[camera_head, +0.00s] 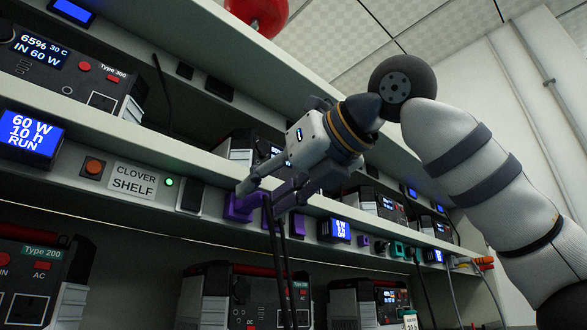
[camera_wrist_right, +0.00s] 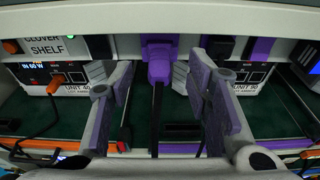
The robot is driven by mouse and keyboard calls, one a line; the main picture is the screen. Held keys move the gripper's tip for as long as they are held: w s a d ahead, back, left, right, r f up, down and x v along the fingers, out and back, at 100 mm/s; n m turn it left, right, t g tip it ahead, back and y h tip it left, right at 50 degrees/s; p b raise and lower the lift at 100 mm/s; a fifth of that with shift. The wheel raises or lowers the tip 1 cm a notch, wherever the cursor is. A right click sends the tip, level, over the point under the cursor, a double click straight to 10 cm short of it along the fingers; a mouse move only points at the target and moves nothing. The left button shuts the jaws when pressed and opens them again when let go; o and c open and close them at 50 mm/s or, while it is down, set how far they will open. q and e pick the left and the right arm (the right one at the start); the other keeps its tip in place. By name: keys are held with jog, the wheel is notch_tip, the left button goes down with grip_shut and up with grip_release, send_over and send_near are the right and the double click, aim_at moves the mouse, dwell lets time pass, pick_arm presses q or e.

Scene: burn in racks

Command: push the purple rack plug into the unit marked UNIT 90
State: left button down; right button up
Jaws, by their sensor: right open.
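The purple rack plug (camera_wrist_right: 158,70) sits upright at a purple socket on the shelf edge in the right wrist view, its black cable hanging straight down. In the head view the plug (camera_head: 268,216) is partly hidden by my right gripper (camera_head: 262,193). My right gripper (camera_wrist_right: 160,82) is open, one finger on each side of the plug, with visible gaps. The unit marked UNIT 90 (camera_wrist_right: 240,76) stands at the right in the wrist view, partly covered by the right finger. Which unit this is in the head view I cannot tell. My left gripper is not in view.
A shelf rail (camera_head: 130,155) carries the CLOVER SHELF label, a lit display (camera_head: 30,136) and several sockets. Another unit (camera_wrist_right: 70,77) stands left in the wrist view, with an orange plug. More units stand on the shelves above and below. Cables hang lower right.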

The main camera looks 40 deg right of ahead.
aim_at(256, 200)
jog(key=shift+x, duration=1.55)
grip_shut()
